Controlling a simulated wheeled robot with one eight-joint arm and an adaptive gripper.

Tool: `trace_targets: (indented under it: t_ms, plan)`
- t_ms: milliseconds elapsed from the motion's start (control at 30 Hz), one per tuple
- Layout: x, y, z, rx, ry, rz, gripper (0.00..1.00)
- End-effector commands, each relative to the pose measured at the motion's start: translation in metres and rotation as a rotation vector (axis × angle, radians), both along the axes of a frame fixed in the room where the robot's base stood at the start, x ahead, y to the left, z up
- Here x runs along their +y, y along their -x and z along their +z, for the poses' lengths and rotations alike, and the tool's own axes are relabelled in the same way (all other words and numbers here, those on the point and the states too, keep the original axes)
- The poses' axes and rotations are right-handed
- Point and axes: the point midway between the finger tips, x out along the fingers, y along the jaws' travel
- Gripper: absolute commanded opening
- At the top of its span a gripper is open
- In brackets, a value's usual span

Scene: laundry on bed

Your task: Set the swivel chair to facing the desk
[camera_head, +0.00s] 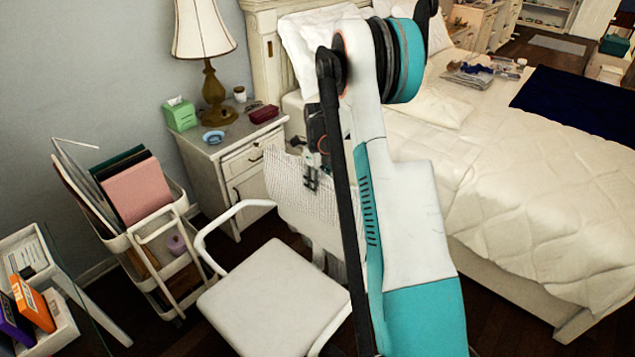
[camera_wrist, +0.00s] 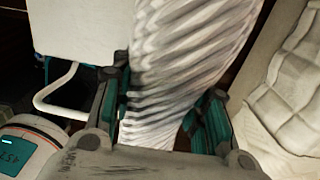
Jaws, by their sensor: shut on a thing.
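The white swivel chair has a flat seat (camera_head: 268,300), a curved armrest (camera_head: 215,225) and a ribbed backrest (camera_head: 295,190). The backrest is at the upper right of the seat, so the chair's front points to the lower left in the head view. My gripper (camera_head: 315,170) is shut on the backrest's upper edge, and my arm hides part of the chair. In the wrist view my gripper (camera_wrist: 160,108) has one finger on each side of the ribbed backrest (camera_wrist: 185,60), with the seat (camera_wrist: 80,25) beyond. I cannot clearly make out the desk.
A glass-edged surface (camera_head: 82,295) with boxes is at the lower left. A white cart (camera_head: 160,232) with folders stands left of the chair. A nightstand (camera_head: 215,150) with a lamp (camera_head: 205,50) is behind it. The bed (camera_head: 510,190) fills the right.

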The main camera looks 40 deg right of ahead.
Motion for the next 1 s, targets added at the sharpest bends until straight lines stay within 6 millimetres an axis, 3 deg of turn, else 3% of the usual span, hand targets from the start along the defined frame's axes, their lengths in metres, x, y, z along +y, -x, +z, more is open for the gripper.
trace_targets:
  t_ms: [33,100,567,1000]
  plan:
    - [-0.001,0.0,0.0,0.001,0.001,0.0,0.46]
    - [-0.001,0.0,0.0,0.001,0.001,0.001,0.62]
    - [0.0,0.0,0.008,0.0,0.0,0.001,0.62]
    - [0.0,0.0,0.09,0.001,0.0,0.001,0.62]
